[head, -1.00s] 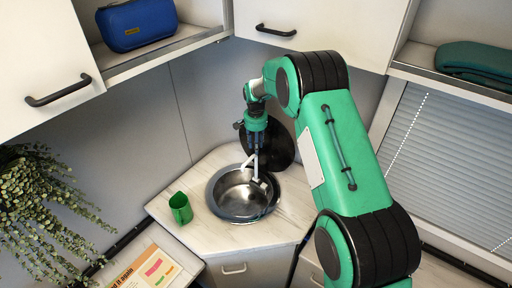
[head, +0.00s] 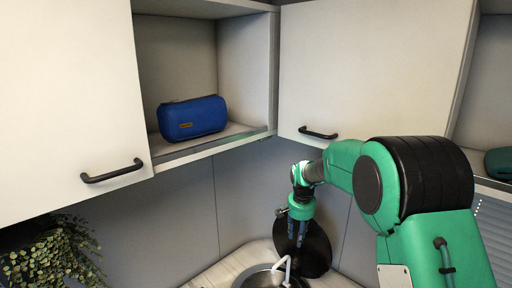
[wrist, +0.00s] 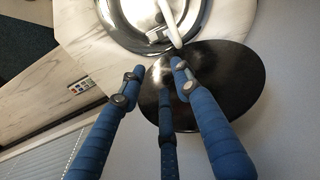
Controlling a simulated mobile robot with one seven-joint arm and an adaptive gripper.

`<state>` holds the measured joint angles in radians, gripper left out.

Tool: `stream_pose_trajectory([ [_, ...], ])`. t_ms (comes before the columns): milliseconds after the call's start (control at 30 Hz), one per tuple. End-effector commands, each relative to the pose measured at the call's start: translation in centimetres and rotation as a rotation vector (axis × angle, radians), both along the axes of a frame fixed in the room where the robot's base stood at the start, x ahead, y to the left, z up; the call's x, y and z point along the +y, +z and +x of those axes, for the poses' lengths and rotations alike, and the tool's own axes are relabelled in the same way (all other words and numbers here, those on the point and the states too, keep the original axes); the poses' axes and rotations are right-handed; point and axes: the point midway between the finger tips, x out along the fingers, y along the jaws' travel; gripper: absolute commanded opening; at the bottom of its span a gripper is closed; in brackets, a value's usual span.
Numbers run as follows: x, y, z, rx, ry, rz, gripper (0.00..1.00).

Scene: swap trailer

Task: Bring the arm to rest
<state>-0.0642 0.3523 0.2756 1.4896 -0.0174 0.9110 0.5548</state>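My green arm (head: 420,190) reaches in from the right and bends down at the wrist. My gripper (head: 297,240) hangs pointing down in front of a round black disc that leans by the wall behind the sink. In the wrist view my gripper (wrist: 153,72) has its blue fingers spread apart, with nothing held between them. The black disc (wrist: 225,85) lies beyond the fingers there. I cannot tell whether any finger touches it.
The sink (head: 258,280) and its pale faucet (head: 287,268) are just below my gripper. Wall cupboards (head: 375,65) hang above, and an open shelf holds a blue case (head: 192,118). A trailing plant (head: 50,255) is at lower left. A small remote-like item (wrist: 82,87) lies on the counter.

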Motion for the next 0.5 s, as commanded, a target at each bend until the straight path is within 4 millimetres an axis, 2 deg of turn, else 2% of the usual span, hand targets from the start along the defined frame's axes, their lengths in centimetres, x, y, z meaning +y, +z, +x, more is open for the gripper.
stream_pose_trajectory([
  [200,-0.8,4.4,-4.5,-0.044,0.051,-0.004,0.33],
  [500,-1.7,9.1,-11.3,-0.101,0.123,-0.014,0.33],
])
